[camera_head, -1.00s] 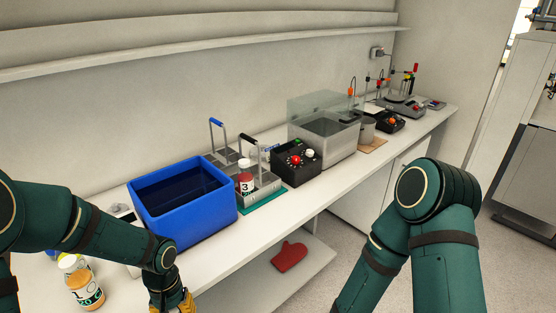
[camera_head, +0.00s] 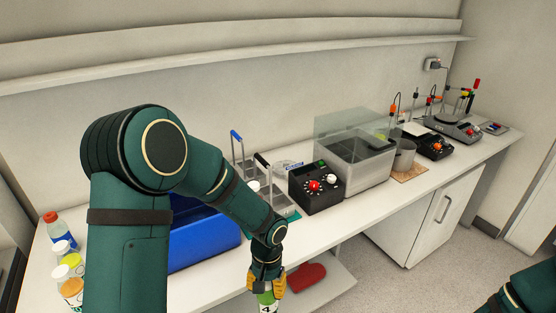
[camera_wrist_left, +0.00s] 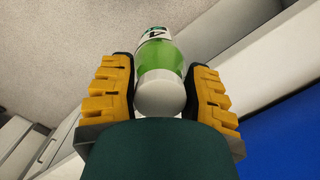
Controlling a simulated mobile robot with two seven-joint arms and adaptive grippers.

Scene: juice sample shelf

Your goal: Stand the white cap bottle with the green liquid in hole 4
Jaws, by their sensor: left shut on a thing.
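My left gripper (camera_head: 267,284) is shut on the white cap bottle with the green liquid (camera_head: 267,299), in front of the counter's front edge. In the left wrist view the yellow fingers grip both sides of the bottle (camera_wrist_left: 158,60). Its white cap is toward my palm, and part of a label with a 4 shows. The grey rack (camera_head: 284,204) with a blue and a black handle stands on the counter beyond the gripper. My left forearm hides much of it, and hole 4 cannot be made out. My right gripper is out of view.
A blue bin (camera_head: 205,245) is partly behind my left arm. Several bottles (camera_head: 62,230) stand at the left. A black control box (camera_head: 316,188) and a clear-lidded bath (camera_head: 356,165) are right of the rack. A red mitt (camera_head: 308,275) lies on the lower shelf.

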